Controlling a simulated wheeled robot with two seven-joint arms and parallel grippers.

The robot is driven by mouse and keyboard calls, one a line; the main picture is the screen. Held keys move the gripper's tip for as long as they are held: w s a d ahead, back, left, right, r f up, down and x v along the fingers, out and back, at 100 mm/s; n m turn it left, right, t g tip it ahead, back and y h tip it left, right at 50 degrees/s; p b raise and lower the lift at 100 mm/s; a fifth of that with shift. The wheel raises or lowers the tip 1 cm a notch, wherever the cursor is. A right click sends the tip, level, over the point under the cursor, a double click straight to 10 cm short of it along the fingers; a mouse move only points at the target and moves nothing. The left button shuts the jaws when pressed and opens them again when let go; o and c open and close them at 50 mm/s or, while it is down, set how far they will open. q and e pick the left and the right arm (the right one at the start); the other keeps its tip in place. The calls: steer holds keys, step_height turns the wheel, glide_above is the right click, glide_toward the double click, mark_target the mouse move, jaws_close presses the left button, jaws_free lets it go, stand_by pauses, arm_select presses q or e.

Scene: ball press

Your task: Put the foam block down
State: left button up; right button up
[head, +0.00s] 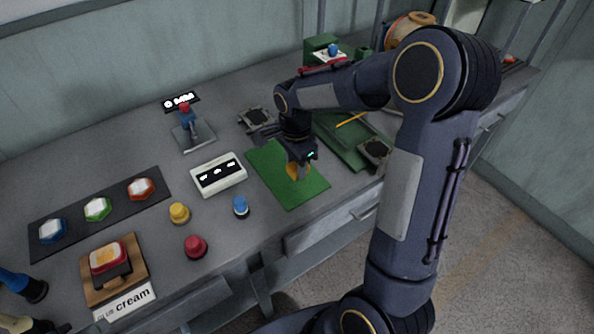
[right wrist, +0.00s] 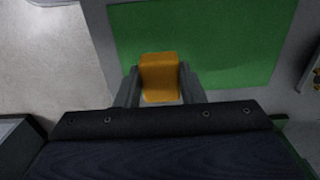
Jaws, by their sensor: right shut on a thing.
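The foam block (right wrist: 159,77) is orange-yellow and sits between the two fingers of my right gripper (right wrist: 159,88) in the right wrist view. My right gripper is shut on it. In the head view the block (head: 297,172) shows under my right gripper (head: 298,168), over the green mat (head: 312,190). The mat also shows behind the block in the right wrist view (right wrist: 235,45). I cannot tell whether the block touches the mat. My left gripper is not clearly in view; only dark and blue parts show at the lower left edge.
A white device with a dark display (head: 218,174) lies left of the mat. Blue (head: 240,207), yellow (head: 179,212) and red (head: 196,246) pieces stand nearby. A small lever stand (head: 193,135) is behind. A dark strip (head: 70,222) holds three coloured buttons. The mat's front part is clear.

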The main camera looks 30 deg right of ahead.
steer(key=shift+w+d+f, duration=0.2)
steer(key=shift+f, duration=0.15)
step_height(320, 180, down, 4)
steer(key=shift+w+d+r, duration=0.1)
steer(key=shift+r, duration=0.15)
steer(key=shift+f+b, duration=0.2)
steer(key=shift+b, duration=0.1)
steer(key=o, duration=0.9)
steer(key=shift+r, duration=0.1)
